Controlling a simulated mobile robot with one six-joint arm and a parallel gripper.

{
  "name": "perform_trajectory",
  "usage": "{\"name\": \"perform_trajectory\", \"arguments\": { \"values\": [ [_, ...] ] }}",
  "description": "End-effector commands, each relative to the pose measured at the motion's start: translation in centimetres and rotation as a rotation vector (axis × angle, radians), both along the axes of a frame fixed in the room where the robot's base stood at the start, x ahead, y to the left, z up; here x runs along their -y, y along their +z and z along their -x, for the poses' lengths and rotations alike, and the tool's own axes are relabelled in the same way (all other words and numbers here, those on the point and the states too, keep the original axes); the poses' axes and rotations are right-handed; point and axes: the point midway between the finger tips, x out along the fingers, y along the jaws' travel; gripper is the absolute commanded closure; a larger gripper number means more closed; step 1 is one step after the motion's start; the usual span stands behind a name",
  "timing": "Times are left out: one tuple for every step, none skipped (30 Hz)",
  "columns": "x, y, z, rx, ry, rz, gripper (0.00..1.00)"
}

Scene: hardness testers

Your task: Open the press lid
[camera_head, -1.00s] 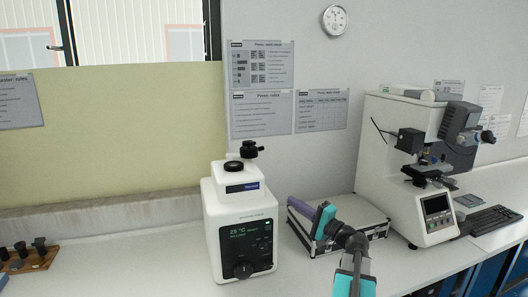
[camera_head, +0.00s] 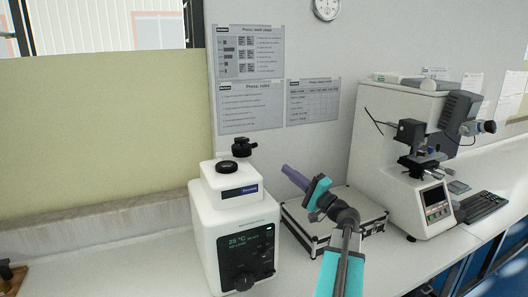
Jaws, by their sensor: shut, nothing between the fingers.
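The white press (camera_head: 232,225) stands on the bench left of centre, with a dark display reading about 25 °C and a black knob on its front. Its lid is the narrower upper part with a black round cap (camera_head: 226,167) and a black knobbed clamp (camera_head: 241,147) behind it. The lid looks closed. My gripper (camera_head: 288,172), with purple fingers, is shut and empty. It points up and left toward the press lid, to the right of it and apart from it in the picture.
A silver-edged case (camera_head: 330,220) lies on the bench under my arm. A large white hardness tester (camera_head: 405,140) with a screen stands at the right, beside a keyboard (camera_head: 486,207). Posters hang on the wall behind. The bench left of the press is mostly clear.

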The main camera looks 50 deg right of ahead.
Motion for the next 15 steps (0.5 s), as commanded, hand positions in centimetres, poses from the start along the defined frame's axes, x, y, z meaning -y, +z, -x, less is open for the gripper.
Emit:
{"name": "perform_trajectory", "arguments": {
  "values": [
    [0.2,0.0,0.1,0.000,-0.003,0.000,1.00],
    [0.2,0.0,0.2,0.000,-0.004,0.000,1.00],
    [0.3,0.0,0.3,0.000,-0.005,0.000,1.00],
    [0.4,0.0,0.3,0.000,-0.006,0.000,1.00],
    [0.4,0.0,0.4,0.000,-0.007,0.000,1.00],
    [0.5,0.0,0.4,-0.001,-0.009,0.000,1.00],
    [0.6,0.1,0.3,-0.001,-0.009,0.000,1.00],
    [0.6,0.1,0.3,-0.001,-0.009,0.000,1.00],
    [0.7,0.2,0.1,-0.001,-0.010,0.000,1.00],
    [0.7,0.2,0.0,-0.001,-0.010,0.000,1.00],
    [0.8,0.3,-0.2,-0.001,-0.011,-0.001,1.00],
    [0.8,0.4,-0.5,-0.001,-0.011,-0.001,1.00],
    [0.8,0.5,-0.7,-0.001,-0.010,0.000,1.00],
    [0.8,0.7,-1.0,-0.001,-0.010,0.000,1.00],
    [0.9,0.8,-1.4,-0.001,-0.011,-0.001,1.00]
  ]
}}
